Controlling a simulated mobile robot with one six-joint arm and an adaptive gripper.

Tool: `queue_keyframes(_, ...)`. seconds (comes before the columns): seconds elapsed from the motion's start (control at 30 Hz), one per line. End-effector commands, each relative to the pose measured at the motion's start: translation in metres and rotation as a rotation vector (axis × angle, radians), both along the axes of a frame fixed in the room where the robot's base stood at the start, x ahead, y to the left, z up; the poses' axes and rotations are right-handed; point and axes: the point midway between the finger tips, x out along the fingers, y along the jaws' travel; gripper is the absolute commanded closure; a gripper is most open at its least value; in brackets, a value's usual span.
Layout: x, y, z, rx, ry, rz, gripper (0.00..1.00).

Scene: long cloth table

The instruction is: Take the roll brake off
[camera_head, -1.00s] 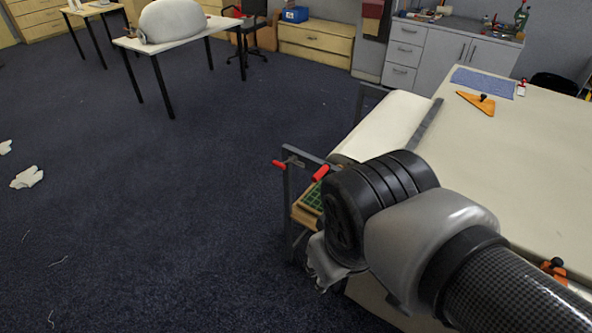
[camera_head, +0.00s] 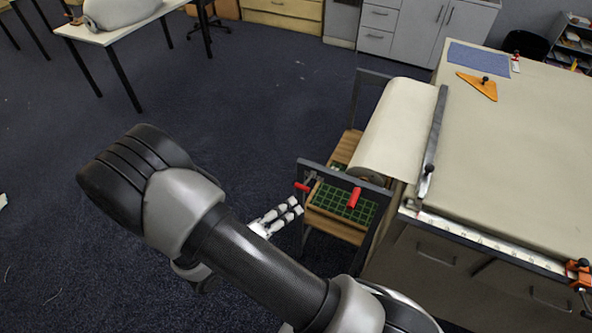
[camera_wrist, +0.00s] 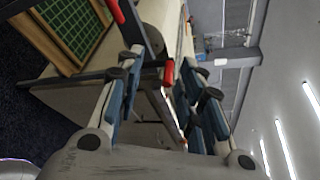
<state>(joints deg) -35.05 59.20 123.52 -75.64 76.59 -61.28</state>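A cloth roll (camera_head: 396,130) hangs in a dark metal frame (camera_head: 338,180) at the table's left end. Two red grips are on the frame: a left red grip (camera_head: 302,187) and a right red grip (camera_head: 354,197). I cannot tell for sure which is the roll brake. My gripper (camera_head: 297,205) is just below the left grip, pointing right. In the wrist view my gripper (camera_wrist: 165,66) has its fingers apart; the lower red grip (camera_wrist: 168,73) appears between them, and an upper red grip (camera_wrist: 116,11) lies beyond the left finger. I see no contact.
A wooden tray with a green grid (camera_head: 345,203) sits under the roll in the frame. The long cloth table (camera_head: 515,150) is to the right, with a metal bar (camera_head: 432,145) along its edge. An orange triangle tool (camera_head: 480,86) lies on it. Open dark floor is left.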

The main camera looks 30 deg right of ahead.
Motion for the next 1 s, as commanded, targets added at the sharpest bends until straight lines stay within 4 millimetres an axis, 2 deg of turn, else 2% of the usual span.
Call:
queue_keyframes(0.1, 0.004, 0.014, -0.031, -0.136, 0.181, 0.191, 0.65)
queue_keyframes(0.2, 0.005, 0.022, -0.051, -0.213, 0.278, 0.299, 0.65)
queue_keyframes(0.3, 0.005, 0.027, -0.064, -0.259, 0.335, 0.365, 0.65)
queue_keyframes(0.47, 0.009, 0.023, -0.072, -0.281, 0.363, 0.393, 0.65)
queue_keyframes(0.67, 0.028, -0.004, -0.078, -0.278, 0.361, 0.386, 0.65)
queue_keyframes(1.0, 0.074, -0.063, -0.09, -0.276, 0.359, 0.384, 0.65)
